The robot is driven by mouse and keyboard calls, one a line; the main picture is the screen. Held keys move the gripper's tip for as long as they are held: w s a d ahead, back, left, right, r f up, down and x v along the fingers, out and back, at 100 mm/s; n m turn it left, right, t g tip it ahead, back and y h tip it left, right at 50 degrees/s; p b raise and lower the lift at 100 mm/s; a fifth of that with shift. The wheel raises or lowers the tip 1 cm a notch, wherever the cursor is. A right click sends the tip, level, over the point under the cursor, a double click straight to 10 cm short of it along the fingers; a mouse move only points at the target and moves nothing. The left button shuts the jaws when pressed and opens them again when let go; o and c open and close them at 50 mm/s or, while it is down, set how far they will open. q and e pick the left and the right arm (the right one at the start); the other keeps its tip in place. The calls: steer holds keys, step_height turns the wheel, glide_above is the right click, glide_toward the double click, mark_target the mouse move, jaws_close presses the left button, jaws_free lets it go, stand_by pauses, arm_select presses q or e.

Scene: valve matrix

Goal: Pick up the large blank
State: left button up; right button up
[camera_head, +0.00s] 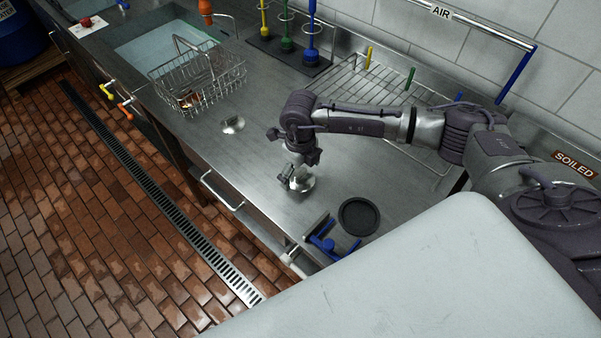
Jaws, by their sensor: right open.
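A shiny metal disc-shaped piece, which looks like the large blank (303,186), lies on the steel bench, partly hidden by my right gripper. My right gripper (290,178) points down at it, with its fingers open at the blank's upper left side. I cannot tell whether the fingers touch it. A smaller shiny metal disc (232,125) lies on the bench further left, apart from the gripper. My left gripper is not in view.
A black round disc (359,216) and a blue clamp-like part (326,240) lie near the bench's front edge. A wire basket (198,82) stands at the left beside the sink. A wire rack (385,88) lies behind my right arm. The bench (245,160) between the two metal discs is clear.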

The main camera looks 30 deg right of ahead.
steer(key=shift+w+f, duration=0.1)
steer(key=shift+f, duration=0.15)
steer(key=c, duration=1.8)
steer(key=shift+r, duration=0.15)
